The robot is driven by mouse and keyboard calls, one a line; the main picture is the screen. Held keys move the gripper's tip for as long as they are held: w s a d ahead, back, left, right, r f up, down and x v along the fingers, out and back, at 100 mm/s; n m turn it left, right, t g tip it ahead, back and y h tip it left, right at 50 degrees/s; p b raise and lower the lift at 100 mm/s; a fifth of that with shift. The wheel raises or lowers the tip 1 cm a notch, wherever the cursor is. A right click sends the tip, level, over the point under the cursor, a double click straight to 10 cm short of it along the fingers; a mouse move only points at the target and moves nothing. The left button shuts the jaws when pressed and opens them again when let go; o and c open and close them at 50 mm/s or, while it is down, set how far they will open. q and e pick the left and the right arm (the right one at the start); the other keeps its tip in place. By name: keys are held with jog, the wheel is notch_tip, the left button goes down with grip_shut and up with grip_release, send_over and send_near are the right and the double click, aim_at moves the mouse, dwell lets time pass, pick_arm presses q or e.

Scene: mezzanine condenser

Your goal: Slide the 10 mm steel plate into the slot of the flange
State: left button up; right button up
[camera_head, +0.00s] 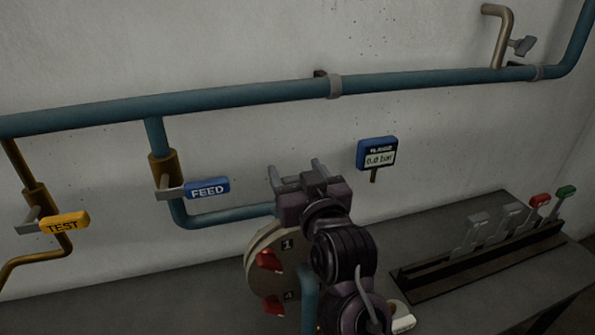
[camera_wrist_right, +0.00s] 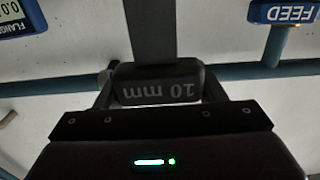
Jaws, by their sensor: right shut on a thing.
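My right gripper (camera_head: 296,180) is above the round beige flange (camera_head: 256,246), which has numbers and red knobs on its face. In the right wrist view, the gripper is shut on the dark handle (camera_wrist_right: 158,92) of the steel plate, marked "10 mm" and appearing upside down. The grey plate (camera_wrist_right: 151,35) extends away from the handle, beyond the fingers. In the head view my gripper and arm hide the plate and part of the flange. The flange's slot cannot be made out. My left gripper is not in view.
A blue gauge (camera_head: 377,153) reads 0.0 bar. Blue FEED (camera_head: 207,188) and yellow TEST (camera_head: 64,224) valve handles are at left. A long teal pipe (camera_head: 240,95) crosses the wall. A black rack (camera_head: 480,262) with grey, red and green handled pieces stands on the bench at right.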

jog(key=shift+f+b, duration=1.4)
jog(key=shift+f, duration=1.05)
jog(key=o, duration=1.6)
jog(key=b+v, duration=0.1)
jog(key=v, duration=0.6)
jog(key=shift+s+b, duration=0.35)
jog(key=shift+d, duration=0.15)
